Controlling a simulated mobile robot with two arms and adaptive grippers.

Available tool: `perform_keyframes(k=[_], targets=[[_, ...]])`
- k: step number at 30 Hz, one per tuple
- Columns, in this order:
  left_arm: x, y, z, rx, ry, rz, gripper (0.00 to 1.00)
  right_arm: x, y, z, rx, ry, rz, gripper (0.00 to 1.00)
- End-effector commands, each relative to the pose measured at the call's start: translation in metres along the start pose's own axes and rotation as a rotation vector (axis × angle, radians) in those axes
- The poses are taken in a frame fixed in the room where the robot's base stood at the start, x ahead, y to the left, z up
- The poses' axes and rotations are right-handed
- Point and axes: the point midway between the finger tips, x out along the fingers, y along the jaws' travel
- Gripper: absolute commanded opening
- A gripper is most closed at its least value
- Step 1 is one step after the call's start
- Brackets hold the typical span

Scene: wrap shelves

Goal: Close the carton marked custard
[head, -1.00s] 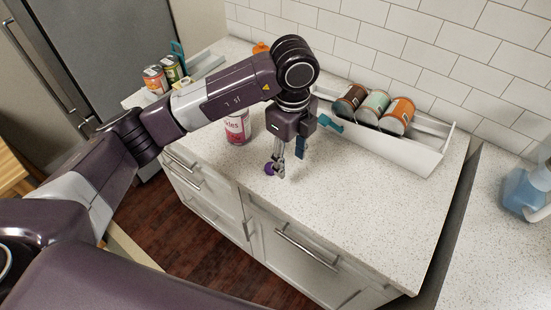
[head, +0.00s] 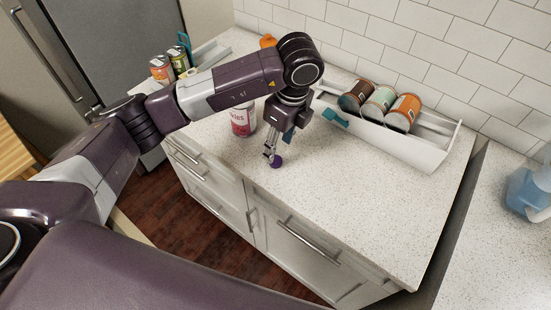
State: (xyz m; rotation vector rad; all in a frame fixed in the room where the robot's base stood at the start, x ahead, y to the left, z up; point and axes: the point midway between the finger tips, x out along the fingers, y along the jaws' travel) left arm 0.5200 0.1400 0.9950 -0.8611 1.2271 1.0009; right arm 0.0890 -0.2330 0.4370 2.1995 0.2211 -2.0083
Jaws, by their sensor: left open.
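I cannot make out a carton marked custard in the head view. My left gripper (head: 270,155) points down over the counter, open. Its fingertips are beside a small round purple thing (head: 276,161) on the countertop; I cannot tell whether they touch it. A can with a pink and white label (head: 243,120) stands just left of the gripper, its lettering partly hidden. My left arm crosses the view and covers part of the counter behind it. My right gripper is not in view.
A white tray (head: 432,157) at the back of the counter (head: 340,200) holds a brown can (head: 356,95), a pale green can (head: 378,101) and an orange can (head: 403,112). More cans (head: 162,70) stand at the far left. A blue bottle (head: 528,190) is at right. The counter's front is clear.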

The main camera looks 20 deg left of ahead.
Motion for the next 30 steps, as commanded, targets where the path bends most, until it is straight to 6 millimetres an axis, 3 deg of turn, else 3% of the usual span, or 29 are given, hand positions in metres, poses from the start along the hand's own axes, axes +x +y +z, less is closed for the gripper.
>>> perform_keyframes(k=[5,11,17,27,30], targets=[[0.002,0.001,0.000,0.000,0.001,0.001,0.46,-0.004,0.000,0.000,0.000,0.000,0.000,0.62],[0.026,0.005,-0.002,0.001,0.001,0.005,0.46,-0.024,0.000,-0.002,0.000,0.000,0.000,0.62],[0.050,0.004,-0.002,0.000,0.000,0.002,0.46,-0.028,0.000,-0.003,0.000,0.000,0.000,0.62],[0.052,0.003,-0.002,0.001,0.000,0.000,0.46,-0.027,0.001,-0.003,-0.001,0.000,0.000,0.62],[0.052,0.003,-0.002,0.001,0.000,0.000,0.37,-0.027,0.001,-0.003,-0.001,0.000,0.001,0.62]])
